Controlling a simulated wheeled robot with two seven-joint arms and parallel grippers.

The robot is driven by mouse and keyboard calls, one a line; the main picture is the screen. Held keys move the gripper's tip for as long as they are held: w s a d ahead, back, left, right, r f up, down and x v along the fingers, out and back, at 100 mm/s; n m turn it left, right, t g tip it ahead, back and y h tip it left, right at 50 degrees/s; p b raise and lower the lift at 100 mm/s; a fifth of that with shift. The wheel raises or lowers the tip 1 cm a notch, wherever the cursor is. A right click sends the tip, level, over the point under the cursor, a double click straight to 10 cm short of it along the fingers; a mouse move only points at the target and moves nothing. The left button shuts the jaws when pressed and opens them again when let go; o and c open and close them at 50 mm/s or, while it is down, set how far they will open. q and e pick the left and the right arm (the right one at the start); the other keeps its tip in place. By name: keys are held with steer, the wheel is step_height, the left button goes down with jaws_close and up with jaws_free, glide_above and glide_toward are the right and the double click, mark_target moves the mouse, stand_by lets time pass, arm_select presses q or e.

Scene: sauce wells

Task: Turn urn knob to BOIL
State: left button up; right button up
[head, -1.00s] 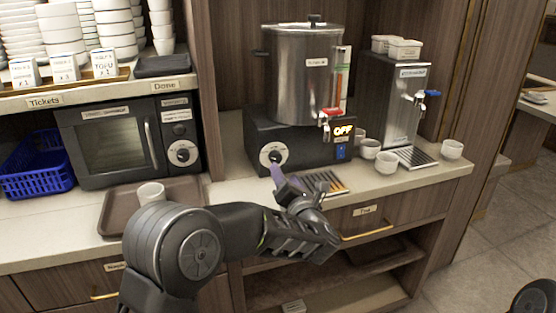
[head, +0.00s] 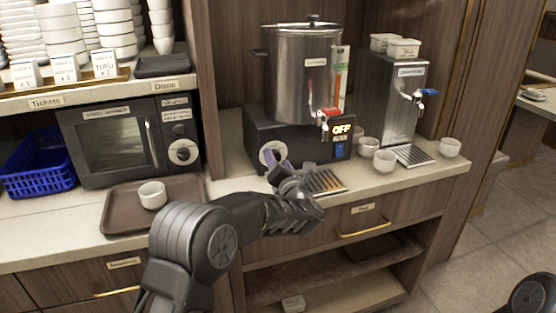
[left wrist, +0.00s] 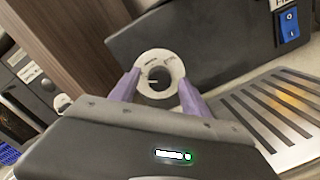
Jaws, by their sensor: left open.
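The steel urn (head: 303,75) stands on a black base (head: 318,143) on the counter, with a lit OFF display (head: 341,129). Its knob dial, a pale ring with a dark middle, is on the base front; it shows in the head view (head: 265,153), partly hidden by my gripper, and in the left wrist view (left wrist: 159,75). My left gripper (head: 278,170) is open right in front of the dial. In the left wrist view its purple fingers (left wrist: 158,92) stand on either side of the dial's lower part. I cannot tell whether they touch the knob. My right gripper is not in view.
A drip grate (head: 325,181) lies right of the gripper. Several white cups (head: 384,161) and a water dispenser (head: 388,95) stand further right. A microwave (head: 128,138) and a brown tray (head: 122,207) with a cup (head: 152,195) are at left.

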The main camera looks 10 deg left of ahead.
arm_select(q)
steer(key=shift+c, duration=0.4)
jaws_close()
